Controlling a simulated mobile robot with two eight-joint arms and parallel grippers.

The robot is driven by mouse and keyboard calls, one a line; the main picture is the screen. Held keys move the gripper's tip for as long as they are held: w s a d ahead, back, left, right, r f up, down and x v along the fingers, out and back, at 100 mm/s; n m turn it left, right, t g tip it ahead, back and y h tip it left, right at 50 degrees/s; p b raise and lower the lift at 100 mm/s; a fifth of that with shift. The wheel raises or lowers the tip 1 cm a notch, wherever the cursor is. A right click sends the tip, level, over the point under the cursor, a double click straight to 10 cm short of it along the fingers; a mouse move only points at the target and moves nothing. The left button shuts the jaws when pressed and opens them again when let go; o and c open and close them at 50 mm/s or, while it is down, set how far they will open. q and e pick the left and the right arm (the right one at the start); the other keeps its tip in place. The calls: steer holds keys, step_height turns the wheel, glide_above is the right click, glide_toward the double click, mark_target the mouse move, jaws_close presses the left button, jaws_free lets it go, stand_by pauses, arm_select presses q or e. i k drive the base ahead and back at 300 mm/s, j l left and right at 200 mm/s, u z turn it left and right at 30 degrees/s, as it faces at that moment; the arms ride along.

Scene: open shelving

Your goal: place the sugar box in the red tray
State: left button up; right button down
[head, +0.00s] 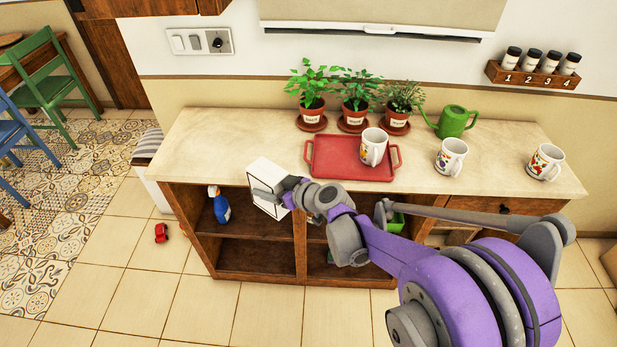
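A white box (266,172), which I take to be the sugar box, is in front of the cabinet's upper left opening, with its top near the counter's front edge. It is slightly tilted, and no label can be read. My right gripper (267,196) is at the box, with a finger across its near face. It appears shut on the box, though the far finger is hidden. The red tray (335,158) lies on the counter, behind and right of the box. A patterned mug (373,148) stands on the tray's right part. My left gripper is not in view.
Three potted plants (355,92) stand behind the tray. A green watering can (453,121) and two mugs, one nearer (450,157) and one at the far right (544,162), are to its right. A blue spray bottle (221,207) stands in the cabinet. The counter's left part is clear.

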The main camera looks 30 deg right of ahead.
mark_target(334, 157)
steer(key=z, duration=0.7)
steer(key=j+z, duration=0.65)
steer(key=j, duration=0.15)
steer(key=j+z, duration=0.25)
steer(key=j, duration=0.65)
